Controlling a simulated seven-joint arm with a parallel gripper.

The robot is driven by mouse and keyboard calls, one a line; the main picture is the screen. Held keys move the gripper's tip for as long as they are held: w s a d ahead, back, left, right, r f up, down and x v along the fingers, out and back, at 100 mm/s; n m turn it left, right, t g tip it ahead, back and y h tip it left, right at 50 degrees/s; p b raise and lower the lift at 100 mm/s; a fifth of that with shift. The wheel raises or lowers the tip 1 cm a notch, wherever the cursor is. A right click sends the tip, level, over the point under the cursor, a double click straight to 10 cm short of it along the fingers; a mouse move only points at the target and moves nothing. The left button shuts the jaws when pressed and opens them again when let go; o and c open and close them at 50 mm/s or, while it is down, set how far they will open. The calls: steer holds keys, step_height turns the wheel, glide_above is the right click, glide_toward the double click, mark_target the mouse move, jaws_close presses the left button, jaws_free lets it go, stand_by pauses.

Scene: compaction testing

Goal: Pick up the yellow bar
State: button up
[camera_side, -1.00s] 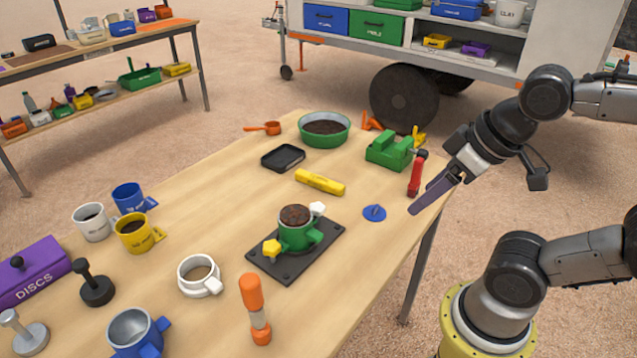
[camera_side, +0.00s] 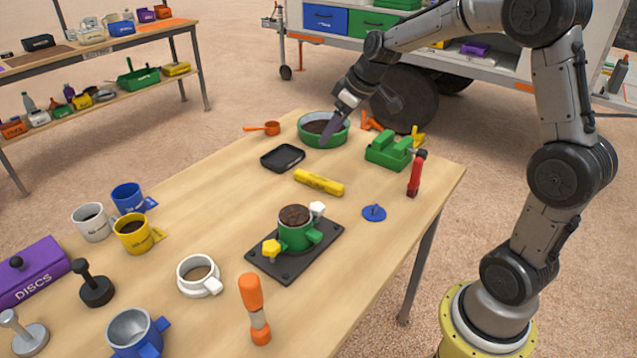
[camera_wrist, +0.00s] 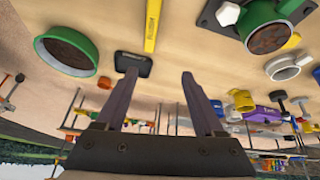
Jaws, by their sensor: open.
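The yellow bar (camera_side: 319,182) lies flat on the wooden table, between the black tray and the green mould on its black plate. It also shows in the wrist view (camera_wrist: 152,24), at the top, beyond my fingertips. My gripper (camera_side: 326,136) is above the far part of the table, in front of the green bowl in the side view, up and beyond the bar. In the wrist view my gripper (camera_wrist: 158,78) has its two purple fingers wide apart with nothing between them touching.
A black tray (camera_side: 283,157) lies left of the bar. A green bowl of soil (camera_side: 341,140) and a green block device (camera_side: 390,151) stand behind it. A green mould (camera_side: 295,236) and a blue disc (camera_side: 374,213) are nearer. Bare table surrounds the bar.

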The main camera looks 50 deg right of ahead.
steer(key=m+g, duration=0.1)
glide_toward(319, 178)
step_height(319, 178, down, 3)
steer(key=shift+d+r, duration=0.1)
steer(key=shift+r, duration=0.1)
steer(key=shift+w+a+x, duration=0.15)
steer(key=shift+w+x, duration=0.05)
steer(key=shift+x, duration=1.4)
steer(key=shift+w+a+x, duration=0.1)
steer(key=shift+w+x, duration=0.1)
steer(key=shift+x, duration=1.4)
steer(key=shift+r, duration=0.2)
steer(key=shift+c, duration=0.3)
jaws_close()
